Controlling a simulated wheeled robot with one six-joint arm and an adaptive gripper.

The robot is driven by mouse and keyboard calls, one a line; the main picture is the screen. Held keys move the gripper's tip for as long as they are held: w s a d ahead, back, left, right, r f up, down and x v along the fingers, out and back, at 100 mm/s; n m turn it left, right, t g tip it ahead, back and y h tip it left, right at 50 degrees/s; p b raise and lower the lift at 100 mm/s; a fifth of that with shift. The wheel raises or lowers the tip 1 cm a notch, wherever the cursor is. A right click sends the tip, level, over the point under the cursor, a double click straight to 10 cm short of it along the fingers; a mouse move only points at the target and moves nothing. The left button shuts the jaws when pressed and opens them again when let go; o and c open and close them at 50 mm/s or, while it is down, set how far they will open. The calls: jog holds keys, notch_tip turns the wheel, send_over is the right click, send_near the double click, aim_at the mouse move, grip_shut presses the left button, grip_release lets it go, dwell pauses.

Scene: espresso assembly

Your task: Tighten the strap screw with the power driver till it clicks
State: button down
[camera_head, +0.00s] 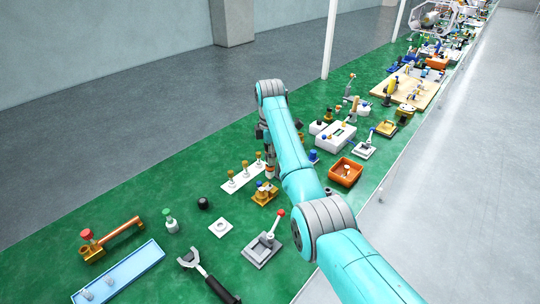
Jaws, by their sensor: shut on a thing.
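My gripper (268,158) points down at the middle of the green mat, left of my teal arm, and is small and partly hidden by it. It is shut on a slim grey tool with a reddish band, taken to be the power driver (269,171). The driver's lower end is just above or touching a yellow-orange fixture (264,196) with a small blue part; I cannot tell which. The strap screw is too small to make out at this distance.
A white strip with several amber-topped pegs (233,186) stands just left of the fixture. An orange bin (346,172) is right of my arm. Bare green mat (140,195) shows at left.

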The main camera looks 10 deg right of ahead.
jog(key=shift+s+f, duration=0.2)
jog(key=shift+f, duration=0.15)
dwell(0.9)
jog(key=shift+w+r, duration=0.15)
jog(key=shift+r, duration=0.2)
dwell(1.1)
jog(key=shift+f, duration=0.15)
dwell(1.2)
jog(key=shift+r, duration=3.1)
